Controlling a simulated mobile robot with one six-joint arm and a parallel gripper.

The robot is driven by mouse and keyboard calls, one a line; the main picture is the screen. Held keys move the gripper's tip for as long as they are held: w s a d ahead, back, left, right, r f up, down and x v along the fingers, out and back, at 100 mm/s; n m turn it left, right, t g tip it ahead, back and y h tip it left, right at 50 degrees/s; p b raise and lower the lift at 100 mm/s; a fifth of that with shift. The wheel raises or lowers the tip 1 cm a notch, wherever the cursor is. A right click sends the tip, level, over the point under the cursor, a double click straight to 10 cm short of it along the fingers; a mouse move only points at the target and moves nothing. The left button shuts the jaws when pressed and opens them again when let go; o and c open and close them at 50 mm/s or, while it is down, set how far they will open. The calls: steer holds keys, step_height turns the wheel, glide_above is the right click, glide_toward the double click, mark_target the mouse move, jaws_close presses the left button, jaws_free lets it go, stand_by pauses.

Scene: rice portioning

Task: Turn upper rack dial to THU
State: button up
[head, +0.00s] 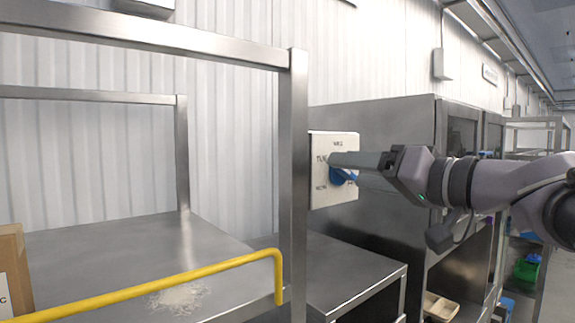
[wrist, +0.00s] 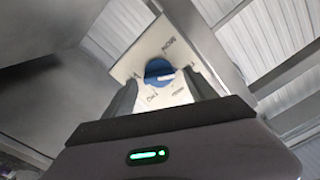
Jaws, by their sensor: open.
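A white dial plate (head: 348,140) is fixed on the steel rack post. It carries a blue round dial (head: 341,176), partly hidden behind my gripper in the head view. Day labels ring the dial; WED is at the top, TUE at the left and MON at the lower left. In the wrist view the blue dial (wrist: 155,67) faces me between the fingers, with a white mark toward its lower right. Which label that mark meets is too small to tell. My gripper (wrist: 160,77) is open, one finger on each side of the dial; contact is unclear.
The steel rack post (head: 293,180) stands just left of the plate. A yellow rail (head: 150,287) runs along the shelf front, with white grains (head: 178,297) on the shelf. A large steel cabinet (head: 385,120) stands behind my arm.

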steer(key=shift+w+a, duration=0.2)
steer(key=shift+w, duration=0.15)
steer(key=shift+s, duration=0.1)
steer(key=c, duration=1.4)
